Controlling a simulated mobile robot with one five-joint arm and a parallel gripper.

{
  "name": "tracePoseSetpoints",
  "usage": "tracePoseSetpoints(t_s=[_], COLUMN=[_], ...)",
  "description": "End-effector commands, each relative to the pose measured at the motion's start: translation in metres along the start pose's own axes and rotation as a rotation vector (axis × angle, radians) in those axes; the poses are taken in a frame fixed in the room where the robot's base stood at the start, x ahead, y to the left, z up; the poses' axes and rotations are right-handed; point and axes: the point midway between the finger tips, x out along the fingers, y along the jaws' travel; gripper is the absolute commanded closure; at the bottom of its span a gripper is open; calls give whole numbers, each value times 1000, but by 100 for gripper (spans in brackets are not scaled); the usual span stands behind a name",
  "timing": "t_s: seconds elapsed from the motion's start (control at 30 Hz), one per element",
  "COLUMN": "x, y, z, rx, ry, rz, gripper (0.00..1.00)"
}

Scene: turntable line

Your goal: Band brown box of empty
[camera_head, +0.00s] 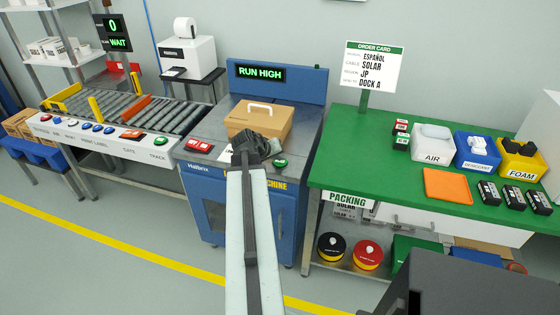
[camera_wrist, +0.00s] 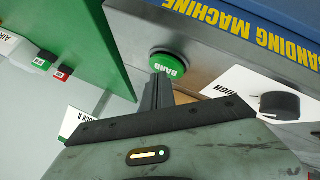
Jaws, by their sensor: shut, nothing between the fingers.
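The brown box (camera_head: 262,120) sits closed on top of the blue banding machine (camera_head: 290,195), with a white handle on its top. The machine's display (camera_head: 261,72) reads RUN HIGH in green. A green button (camera_head: 280,163) is on the machine's front right; in the wrist view the button (camera_wrist: 170,66) reads BAND. My gripper (camera_head: 246,153) is over the machine's front edge, in front of the box. In the wrist view its shut, empty fingertips (camera_wrist: 161,78) are right by the button; I cannot tell whether they touch it.
A red control (camera_head: 199,146) is on the machine's front left. A black knob (camera_wrist: 280,105) sits beside a HIGH label. The roller conveyor (camera_head: 150,108) stands left. The green packing table (camera_head: 390,180) stands close on the right, with an order card (camera_head: 373,66) at its back.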

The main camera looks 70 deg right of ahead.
Motion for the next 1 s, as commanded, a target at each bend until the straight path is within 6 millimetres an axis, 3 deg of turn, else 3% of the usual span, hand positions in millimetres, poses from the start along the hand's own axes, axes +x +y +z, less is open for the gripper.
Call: tracePoseSetpoints(t_s=[0.57, 1.0], x=[-11, -42], y=[9, 31], z=[-8, -31], rx=[0, 0], ry=[0, 0], rz=[0, 0], gripper=[100, 100])
